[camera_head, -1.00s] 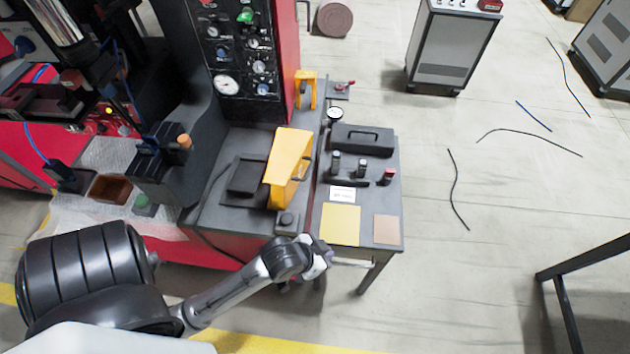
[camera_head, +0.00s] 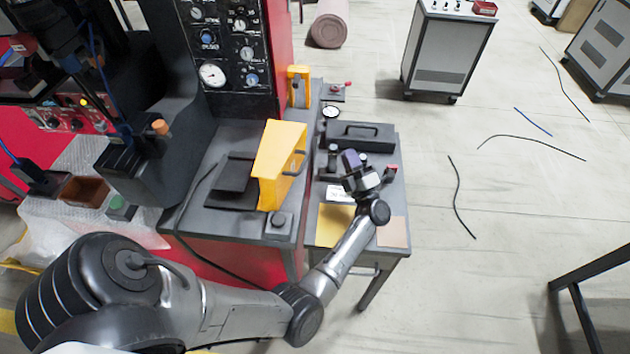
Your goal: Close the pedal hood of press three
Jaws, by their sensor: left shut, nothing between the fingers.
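The yellow pedal hood (camera_head: 279,160) stands raised on the grey top of the red press, with a handle on its right side. The flat black pedal (camera_head: 236,178) lies uncovered just left of it. My left gripper (camera_head: 352,162) is shut and empty. It hangs over the small side table to the right of the hood, apart from it, and its fingertips are small and dark in this view. My right gripper is not in view.
The side table (camera_head: 392,208) holds a black toolbox (camera_head: 358,136), small black posts, a red knob (camera_head: 392,168) and yellow and tan sheets. A black box with a button (camera_head: 279,221) sits in front of the hood. A gauge panel (camera_head: 225,45) rises behind.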

